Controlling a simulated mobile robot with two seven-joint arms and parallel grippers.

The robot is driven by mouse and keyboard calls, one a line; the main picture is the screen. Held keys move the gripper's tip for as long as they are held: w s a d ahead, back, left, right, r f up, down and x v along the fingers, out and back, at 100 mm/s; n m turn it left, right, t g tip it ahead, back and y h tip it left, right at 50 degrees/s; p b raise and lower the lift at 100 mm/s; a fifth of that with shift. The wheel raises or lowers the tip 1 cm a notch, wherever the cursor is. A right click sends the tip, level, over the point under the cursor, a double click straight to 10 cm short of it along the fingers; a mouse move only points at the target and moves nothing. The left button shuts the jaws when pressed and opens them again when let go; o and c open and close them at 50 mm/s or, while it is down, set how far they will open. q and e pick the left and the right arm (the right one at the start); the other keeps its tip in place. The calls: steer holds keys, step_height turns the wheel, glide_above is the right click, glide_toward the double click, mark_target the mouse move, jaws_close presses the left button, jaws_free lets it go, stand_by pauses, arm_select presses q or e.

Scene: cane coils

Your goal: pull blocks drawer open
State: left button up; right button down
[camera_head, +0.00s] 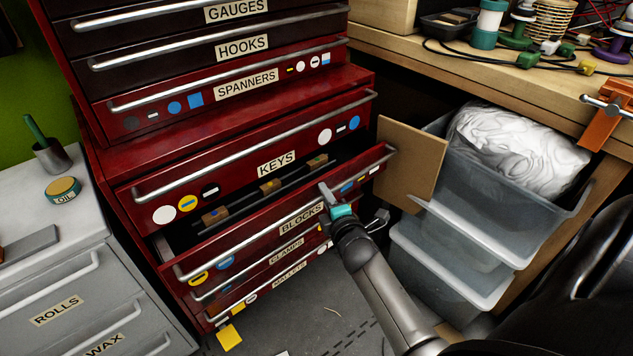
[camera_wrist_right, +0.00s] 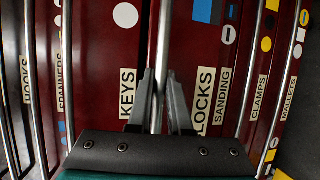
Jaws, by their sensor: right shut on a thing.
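The red BLOCKS drawer (camera_head: 240,242) is partly open, sticking out below the KEYS drawer (camera_head: 255,170). Wooden blocks (camera_head: 268,187) and dark dividers show inside it. My right gripper (camera_head: 330,198) is at its long silver handle (camera_head: 225,252), right of the handle's middle, beside the BLOCKS label (camera_head: 301,219). In the right wrist view, the two fingers of the right gripper (camera_wrist_right: 161,95) stand on either side of the handle bar (camera_wrist_right: 161,50) and are shut on it. The label's first letter is hidden there. My left gripper is not in view.
Clear plastic bins (camera_head: 480,215) and a cardboard sheet (camera_head: 412,160) stand close on the right. A grey cabinet (camera_head: 60,270) stands on the left. Some floor in front is clear.

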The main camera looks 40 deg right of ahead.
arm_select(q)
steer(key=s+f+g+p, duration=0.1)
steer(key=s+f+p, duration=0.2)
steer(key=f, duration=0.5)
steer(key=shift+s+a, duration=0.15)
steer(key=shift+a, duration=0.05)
arm_select(e)
steer(key=s+d, duration=0.1)
steer(key=s, duration=1.1)
steer(key=shift+s, duration=0.4)
steer(key=c, duration=1.1)
jaws_free()
arm_select(q)
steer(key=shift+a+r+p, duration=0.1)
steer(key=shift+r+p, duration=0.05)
steer(key=shift+p, duration=0.15)
arm_select(e)
steer(key=shift+s, duration=0.1)
